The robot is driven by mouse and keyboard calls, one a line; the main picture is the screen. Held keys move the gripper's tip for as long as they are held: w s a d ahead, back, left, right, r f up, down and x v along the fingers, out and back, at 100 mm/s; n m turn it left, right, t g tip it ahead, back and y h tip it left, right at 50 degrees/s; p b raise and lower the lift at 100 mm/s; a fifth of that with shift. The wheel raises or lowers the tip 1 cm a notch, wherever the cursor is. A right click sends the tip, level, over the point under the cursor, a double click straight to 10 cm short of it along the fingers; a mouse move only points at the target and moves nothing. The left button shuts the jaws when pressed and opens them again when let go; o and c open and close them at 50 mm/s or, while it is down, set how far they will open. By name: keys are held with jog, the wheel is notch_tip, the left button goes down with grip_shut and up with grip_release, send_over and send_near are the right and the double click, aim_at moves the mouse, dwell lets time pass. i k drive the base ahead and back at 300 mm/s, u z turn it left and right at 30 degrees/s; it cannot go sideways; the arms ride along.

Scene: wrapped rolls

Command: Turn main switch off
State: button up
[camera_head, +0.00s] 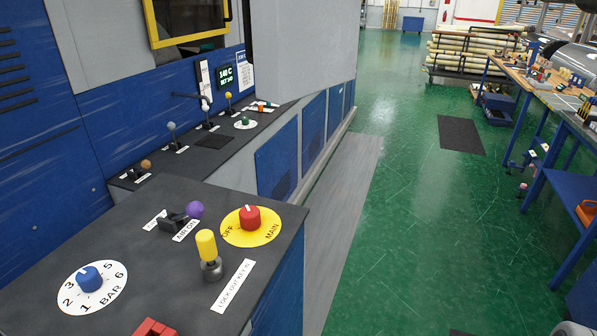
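The main switch is a red knob (250,218) on a round yellow plate (268,236). It sits near the right corner of the dark control desk (130,235) in the head view. The plate reads OFF at its left and MAIN at its lower right. A small pale mark shows on top of the knob; I cannot tell surely which label it points to. My gripper is not in view, and nothing touches the knob.
A purple-knobbed lever (194,210) and blue dial (89,278) are left. A red object (155,328) is cut off below. Green floor (400,230) is open right.

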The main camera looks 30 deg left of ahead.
aim_at(250, 219)
jog(key=i, duration=1.5)
jog(key=u, duration=4.6)
